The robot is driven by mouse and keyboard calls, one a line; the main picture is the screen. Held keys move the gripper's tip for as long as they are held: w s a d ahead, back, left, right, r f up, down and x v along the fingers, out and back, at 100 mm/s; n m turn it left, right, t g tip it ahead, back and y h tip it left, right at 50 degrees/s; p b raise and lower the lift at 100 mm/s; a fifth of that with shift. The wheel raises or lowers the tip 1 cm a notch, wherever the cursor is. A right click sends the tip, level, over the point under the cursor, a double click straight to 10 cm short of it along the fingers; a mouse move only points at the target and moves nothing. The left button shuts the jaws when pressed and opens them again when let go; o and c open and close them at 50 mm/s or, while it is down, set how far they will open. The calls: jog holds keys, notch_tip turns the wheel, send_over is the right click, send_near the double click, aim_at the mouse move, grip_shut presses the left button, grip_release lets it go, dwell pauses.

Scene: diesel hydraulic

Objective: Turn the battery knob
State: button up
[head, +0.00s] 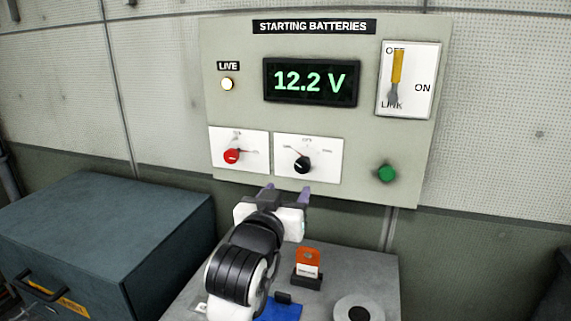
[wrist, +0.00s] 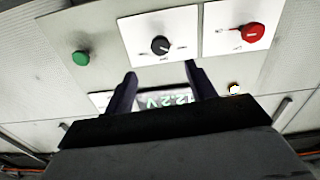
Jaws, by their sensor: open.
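The grey "STARTING BATTERIES" panel (head: 390,25) is on the wall. Low on it, a red knob (head: 232,157) and a black knob (head: 302,165) sit on separate white plates. Their small labels are too blurred to read, so I cannot tell which is the battery knob. My gripper (head: 288,191) is open and empty, just below the black knob's plate and apart from it. The wrist view is upside down; there the black knob (wrist: 160,45) lies just beyond and between my fingertips (wrist: 164,68). The red knob (wrist: 252,32) is right of them.
A display (head: 311,82) reads 12.2 V, beside a lit LIVE lamp (head: 228,84). A yellow-handled lever (head: 397,68) is at upper right, a green button (head: 387,174) below it. A grey stand (head: 370,272) below holds an orange-topped item (head: 307,262). A blue cabinet (head: 90,225) is left.

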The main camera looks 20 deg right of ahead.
aim_at(301, 168)
jog(key=p+x, duration=0.3)
jog(key=x, duration=1)
jog(key=shift+w+d, duration=0.15)
jog(key=shift+c, duration=0.4)
jog(key=c, duration=0.9)
